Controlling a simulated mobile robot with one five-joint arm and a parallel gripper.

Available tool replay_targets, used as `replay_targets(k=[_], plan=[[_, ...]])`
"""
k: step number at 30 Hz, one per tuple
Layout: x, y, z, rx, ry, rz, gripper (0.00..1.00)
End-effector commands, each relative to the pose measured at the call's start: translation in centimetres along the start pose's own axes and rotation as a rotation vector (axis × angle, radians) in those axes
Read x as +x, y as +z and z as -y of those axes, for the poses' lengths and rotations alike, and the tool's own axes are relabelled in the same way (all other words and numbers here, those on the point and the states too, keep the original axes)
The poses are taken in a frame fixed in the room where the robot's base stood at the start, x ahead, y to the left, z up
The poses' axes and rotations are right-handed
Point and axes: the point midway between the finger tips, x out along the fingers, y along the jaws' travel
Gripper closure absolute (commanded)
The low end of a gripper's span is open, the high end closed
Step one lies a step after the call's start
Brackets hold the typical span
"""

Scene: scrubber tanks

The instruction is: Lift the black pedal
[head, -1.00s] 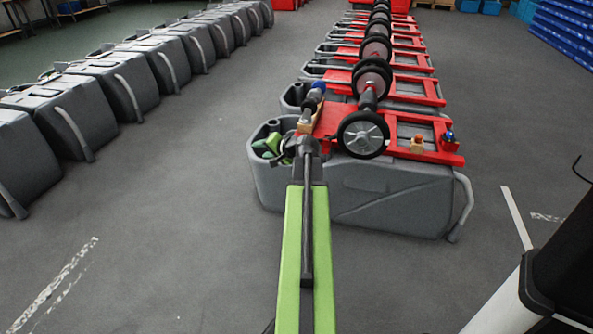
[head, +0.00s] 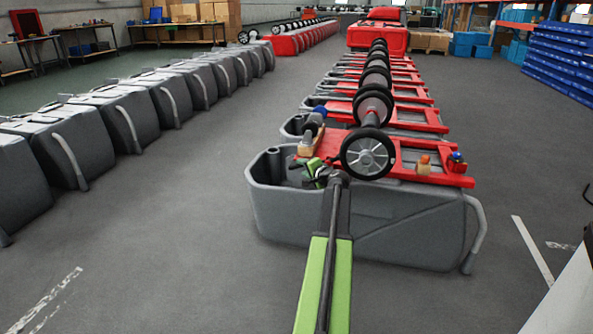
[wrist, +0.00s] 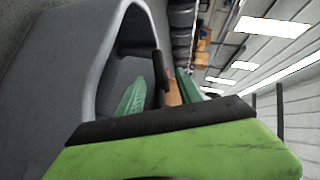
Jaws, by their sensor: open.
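The nearest grey tank (head: 375,222) stands ahead with an open recess at its left end and a red frame (head: 440,178) on top. My gripper (head: 314,170) is at the right side of that recess, close to the frame's left end. In the wrist view its two green fingers (wrist: 158,88) are apart. A black bar (wrist: 158,66), which looks like the black pedal, shows just beyond and between the fingertips. I cannot tell whether they touch it. In the head view I cannot make out the pedal clearly near my gripper.
A wheel (head: 368,153) on an axle sits on the red frame, right of my gripper. A wooden block (head: 310,140) is just behind my gripper. More tanks line up behind, and another row of grey tanks (head: 78,150) stands left. The floor aisle between is clear.

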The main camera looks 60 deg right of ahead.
Motion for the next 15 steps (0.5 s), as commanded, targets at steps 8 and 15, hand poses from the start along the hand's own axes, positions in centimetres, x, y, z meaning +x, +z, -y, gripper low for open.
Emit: replay_targets(k=[8, 15], plan=[[5.9, -0.1, -0.2, -0.001, 0.001, 0.001, 0.58], [7.1, 0.0, 0.0, 0.000, 0.000, 0.000, 0.58]])
